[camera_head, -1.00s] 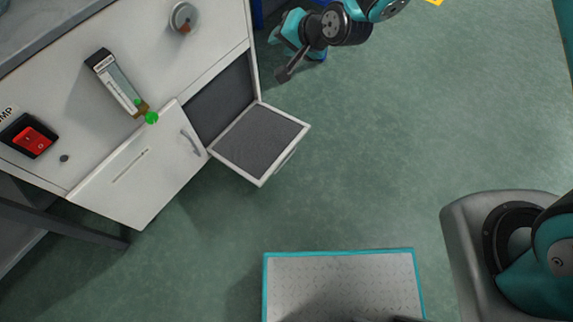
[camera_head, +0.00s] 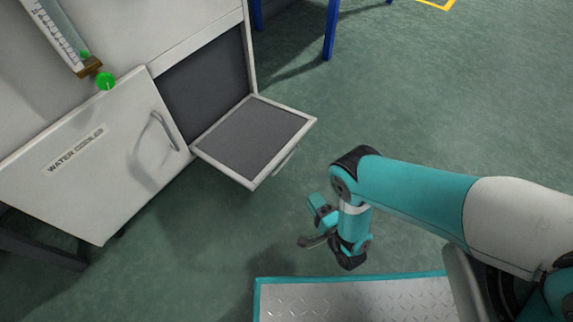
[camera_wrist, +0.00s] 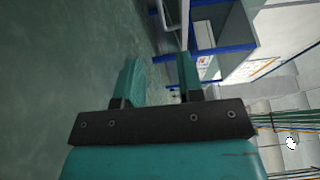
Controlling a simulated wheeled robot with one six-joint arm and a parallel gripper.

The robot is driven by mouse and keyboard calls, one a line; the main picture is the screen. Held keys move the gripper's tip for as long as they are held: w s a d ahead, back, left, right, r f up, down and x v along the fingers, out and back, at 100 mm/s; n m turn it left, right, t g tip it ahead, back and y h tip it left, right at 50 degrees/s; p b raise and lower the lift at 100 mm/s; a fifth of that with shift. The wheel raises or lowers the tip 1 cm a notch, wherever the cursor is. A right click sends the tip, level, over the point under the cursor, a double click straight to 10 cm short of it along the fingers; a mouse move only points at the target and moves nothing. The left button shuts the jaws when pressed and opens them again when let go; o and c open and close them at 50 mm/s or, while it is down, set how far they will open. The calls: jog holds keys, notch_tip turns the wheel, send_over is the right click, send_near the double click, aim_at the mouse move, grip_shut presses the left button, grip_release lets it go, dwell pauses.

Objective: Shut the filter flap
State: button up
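The filter flap (camera_head: 253,141) is a white-framed panel with a dark grey mesh face. In the head view it stands swung far out from the dark opening (camera_head: 205,85) in the white cabinet. A small handle (camera_head: 286,160) is on its outer edge. My gripper (camera_head: 320,212) is below and to the right of the flap in the head view, apart from it. In the wrist view the two teal fingers of my gripper (camera_wrist: 158,72) stand apart with nothing between them. The flap is not recognisable in the wrist view.
A teal-edged metal platform (camera_head: 350,300) lies in front. Blue legs (camera_head: 331,30) stand behind. Green floor right of the flap is open.

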jog(key=b, duration=0.8)
send_near(286, 160)
jog(key=b+x, duration=0.1)
jog(key=x, duration=0.2)
jog(key=b+x, duration=0.2)
jog(key=x, duration=0.1)
jog(key=b+x, duration=0.2)
jog(key=x, duration=0.2)
jog(key=shift+f, duration=0.25)
grip_shut()
